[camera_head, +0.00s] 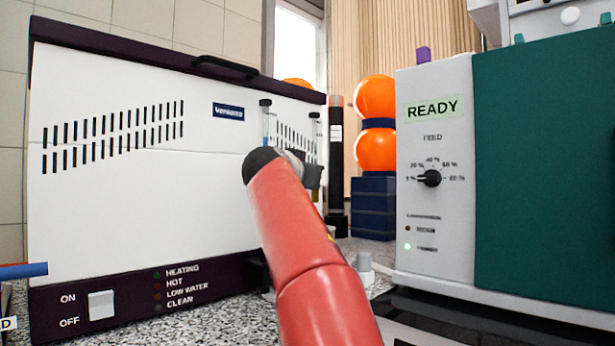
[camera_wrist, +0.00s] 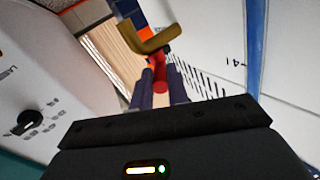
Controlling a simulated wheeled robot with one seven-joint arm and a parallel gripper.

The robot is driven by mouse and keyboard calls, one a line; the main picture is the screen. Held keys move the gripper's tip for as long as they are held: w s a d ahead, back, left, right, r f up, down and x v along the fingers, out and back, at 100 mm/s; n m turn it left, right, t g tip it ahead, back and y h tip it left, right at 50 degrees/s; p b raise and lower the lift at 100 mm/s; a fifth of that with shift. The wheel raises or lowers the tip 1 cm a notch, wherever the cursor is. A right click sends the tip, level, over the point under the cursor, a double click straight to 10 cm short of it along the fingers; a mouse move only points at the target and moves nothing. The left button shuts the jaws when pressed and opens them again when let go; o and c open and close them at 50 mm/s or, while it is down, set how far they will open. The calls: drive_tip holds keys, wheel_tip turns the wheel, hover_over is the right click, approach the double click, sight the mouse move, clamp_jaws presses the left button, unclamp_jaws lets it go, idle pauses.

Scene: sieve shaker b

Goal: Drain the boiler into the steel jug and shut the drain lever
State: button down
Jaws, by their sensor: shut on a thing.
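The boiler (camera_head: 110,170) is a white box with a dark top and base at the left of the head view. Its white front also shows at the right of the wrist view (camera_wrist: 215,45). My gripper (camera_wrist: 161,75) is shut on a red grip (camera_wrist: 161,85), apparently the drain lever's, at the boiler's right end. A brass-coloured bent part (camera_wrist: 150,42) shows just beyond the fingertips. In the head view my arm hides most of this, and only a dark part of my gripper shows. The lever's full angle and any flow are not clear. The steel jug is not visible.
A teal and grey machine (camera_head: 540,170) with a READY label and a dial stands close on the right. Orange balls over a dark blue block (camera_head: 373,208) and a dark cylinder (camera_head: 336,160) stand behind. The speckled worktop (camera_head: 225,325) shows in front of the boiler.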

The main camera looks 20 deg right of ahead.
drive_tip(key=m+g+h+p, duration=0.1)
drive_tip(key=w+m+g+h, duration=0.1)
drive_tip(key=g, duration=0.1)
drive_tip(key=shift+a+m+h+p, duration=0.4)
drive_tip(key=c, duration=1.4)
unclamp_jaws()
drive_tip(key=shift+o, duration=0.2)
drive_tip(key=b+v, duration=0.2)
drive_tip(key=v, duration=0.5)
drive_tip(key=shift+s+a+b, duration=0.2)
drive_tip(key=shift+a+b, duration=0.15)
